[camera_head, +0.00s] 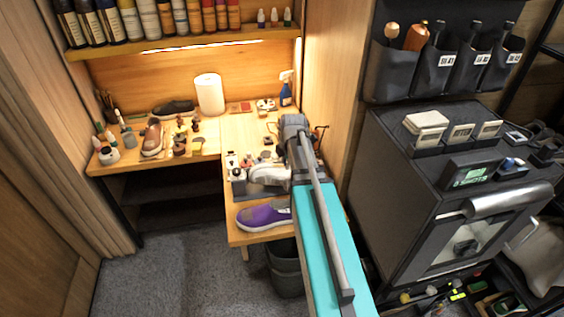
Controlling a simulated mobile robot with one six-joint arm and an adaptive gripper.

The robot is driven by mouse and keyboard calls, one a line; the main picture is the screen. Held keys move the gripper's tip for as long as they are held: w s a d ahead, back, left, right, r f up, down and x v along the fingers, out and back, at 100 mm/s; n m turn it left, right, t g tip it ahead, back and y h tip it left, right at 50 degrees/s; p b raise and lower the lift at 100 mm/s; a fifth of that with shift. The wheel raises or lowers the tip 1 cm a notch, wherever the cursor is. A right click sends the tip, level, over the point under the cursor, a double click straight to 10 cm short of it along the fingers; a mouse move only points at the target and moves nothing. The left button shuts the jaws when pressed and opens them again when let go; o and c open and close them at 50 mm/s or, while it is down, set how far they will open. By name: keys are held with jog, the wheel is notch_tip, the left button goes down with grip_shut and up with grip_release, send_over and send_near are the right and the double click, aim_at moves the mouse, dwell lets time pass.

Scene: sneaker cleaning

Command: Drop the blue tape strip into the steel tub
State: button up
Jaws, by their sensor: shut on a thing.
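I cannot make out the blue tape strip in the head view. I cannot make out a clear steel tub either. A dark grey round bin (285,268) stands on the floor under the front end of the workbench, partly hidden by the bench and my own body; I cannot tell whether it is the tub. My arm reaches over the right side of the bench and hides part of its top. I cannot make out my gripper or what it holds.
A purple sneaker (262,216) lies at the front of the wooden workbench (240,237). Small tools and bottles crowd the bench beside my arm. A paper towel roll (209,94) and a blue spray bottle (286,92) stand behind. A dark cabinet (455,190) stands right. Carpet at front left is clear.

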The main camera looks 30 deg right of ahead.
dwell(0.3)
jog(key=shift+f, duration=0.1)
jog(key=shift+s+f+b, duration=0.1)
jog(key=shift+f+b, duration=0.6)
jog(key=shift+b, duration=0.1)
jog(key=shift+s, duration=0.15)
